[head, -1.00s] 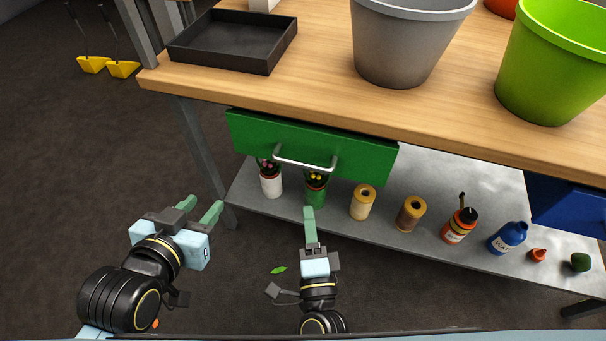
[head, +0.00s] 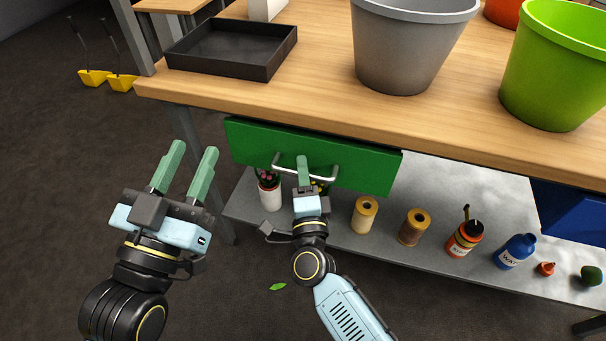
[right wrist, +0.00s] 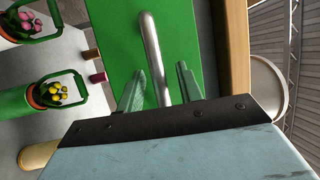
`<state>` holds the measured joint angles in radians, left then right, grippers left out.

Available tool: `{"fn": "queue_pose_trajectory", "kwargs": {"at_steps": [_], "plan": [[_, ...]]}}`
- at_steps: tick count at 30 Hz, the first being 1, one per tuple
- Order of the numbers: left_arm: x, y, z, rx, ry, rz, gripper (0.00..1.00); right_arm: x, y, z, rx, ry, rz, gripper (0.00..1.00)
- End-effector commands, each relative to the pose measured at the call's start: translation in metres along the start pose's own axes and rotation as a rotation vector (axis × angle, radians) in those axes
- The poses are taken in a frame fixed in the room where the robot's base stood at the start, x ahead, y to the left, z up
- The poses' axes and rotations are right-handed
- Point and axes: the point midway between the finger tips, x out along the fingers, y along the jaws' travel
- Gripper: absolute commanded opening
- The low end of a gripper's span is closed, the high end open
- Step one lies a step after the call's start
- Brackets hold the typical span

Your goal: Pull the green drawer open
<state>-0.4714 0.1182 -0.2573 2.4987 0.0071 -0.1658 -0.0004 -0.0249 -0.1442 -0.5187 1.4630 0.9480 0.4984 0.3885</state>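The green drawer (head: 360,164) sits under the wooden tabletop, its front near the table edge. Its silver bar handle (head: 326,177) runs across the front. My right gripper (head: 303,168) is at the handle. In the right wrist view, the handle (right wrist: 152,50) runs between the two open fingers of that gripper (right wrist: 158,85), with a gap visible at the right finger. The drawer front (right wrist: 185,35) lies behind it. My left gripper (head: 190,165) is open and empty, left of the drawer and in front of the table leg.
A lower shelf (head: 440,190) holds pots, twine spools (head: 364,214) and bottles below the drawer. A blue drawer (head: 570,212) is at the right. A black tray (head: 232,48), a grey bucket (head: 410,45) and a lime bucket (head: 555,65) stand on the tabletop.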

Motion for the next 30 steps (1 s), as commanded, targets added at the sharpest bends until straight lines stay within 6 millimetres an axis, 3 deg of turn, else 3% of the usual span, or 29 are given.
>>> {"fn": "queue_pose_trajectory", "kwargs": {"at_steps": [10, 18, 30], "plan": [[0.0002, 0.0006, -0.0030, -0.001, 0.018, 0.001, 0.36, 0.0025, 0.0003, -0.0002, 0.000, 0.000, 0.001, 0.35], [0.0002, 0.0005, -0.0028, -0.001, 0.016, 0.001, 0.36, 0.0022, 0.0003, -0.0002, -0.001, 0.000, 0.001, 0.00], [0.0007, 0.0003, -0.0013, 0.000, 0.000, 0.000, 0.36, -0.0021, -0.0006, 0.0017, -0.001, 0.000, 0.002, 0.00]]}}
